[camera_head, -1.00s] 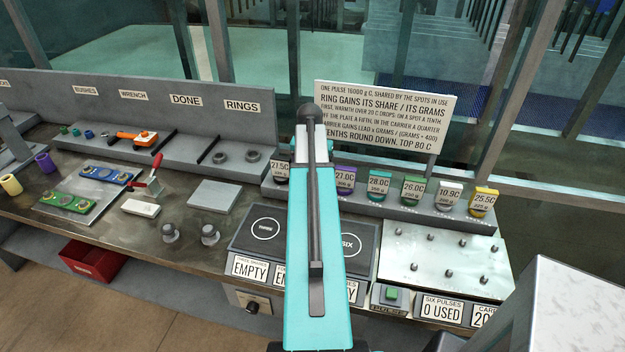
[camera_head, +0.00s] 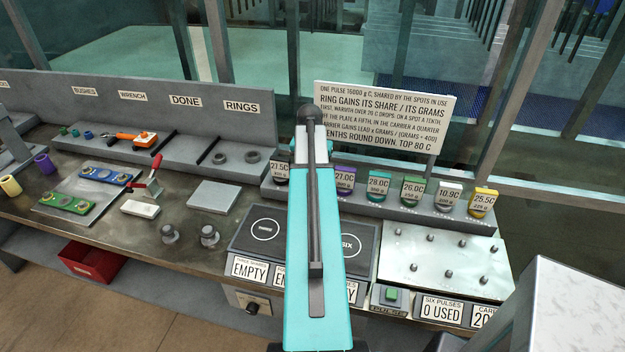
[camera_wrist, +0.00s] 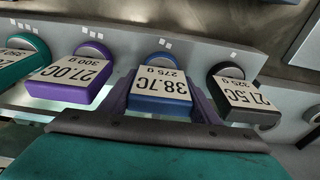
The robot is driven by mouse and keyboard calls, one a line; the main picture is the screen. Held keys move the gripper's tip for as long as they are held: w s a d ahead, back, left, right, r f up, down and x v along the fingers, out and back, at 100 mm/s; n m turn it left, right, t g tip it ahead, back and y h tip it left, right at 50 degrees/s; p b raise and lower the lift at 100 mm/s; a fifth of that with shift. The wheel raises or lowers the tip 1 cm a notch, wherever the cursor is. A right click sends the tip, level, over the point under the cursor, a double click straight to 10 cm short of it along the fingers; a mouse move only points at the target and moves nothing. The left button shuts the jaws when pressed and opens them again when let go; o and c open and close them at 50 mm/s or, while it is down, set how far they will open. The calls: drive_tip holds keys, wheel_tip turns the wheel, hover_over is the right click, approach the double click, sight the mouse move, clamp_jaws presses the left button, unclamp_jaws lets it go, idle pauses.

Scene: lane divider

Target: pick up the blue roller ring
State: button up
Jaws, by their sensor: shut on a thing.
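In the wrist view the blue roller ring (camera_wrist: 161,106) has a white label reading 38.7C, 275 g. Its round top shows against the grey rack. My gripper (camera_wrist: 161,97) is shut on the ring, with a finger on each side of it. The ring is still at its place in the row; I cannot tell whether it is lifted at all. In the head view my turquoise arm hides both the blue ring and my gripper.
A purple ring (camera_wrist: 80,78) is to the left and a black ring (camera_wrist: 240,98) close to the right in the wrist view. The grey rack (camera_head: 410,211) holds more labelled rings. A sign (camera_head: 386,115) stands behind, and a hot plate (camera_head: 262,232) lies in front.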

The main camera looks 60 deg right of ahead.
drive_tip(key=shift+r, duration=0.15)
drive_tip(key=shift+r+b, duration=1)
drive_tip(key=shift+r, duration=0.55)
drive_tip(key=s+a+b, duration=0.1)
drive_tip(key=s+a, duration=0.1)
drive_tip(key=a, duration=0.1)
drive_tip(key=s+a+b, duration=0.2)
drive_tip(key=s+a, duration=0.1)
drive_tip(key=a, duration=0.1)
drive_tip(key=s+a+r+b, duration=0.1)
drive_tip(key=s+a+b, duration=0.1)
drive_tip(key=s+a, duration=0.1)
drive_tip(key=shift+s+a, duration=0.25)
drive_tip(key=shift+a, duration=0.45)
drive_tip(key=shift+s+a+r+b, duration=0.3)
drive_tip(key=shift+s+a+b, duration=0.2)
drive_tip(key=shift+a+b, duration=0.3)
drive_tip(key=shift+w, duration=0.15)
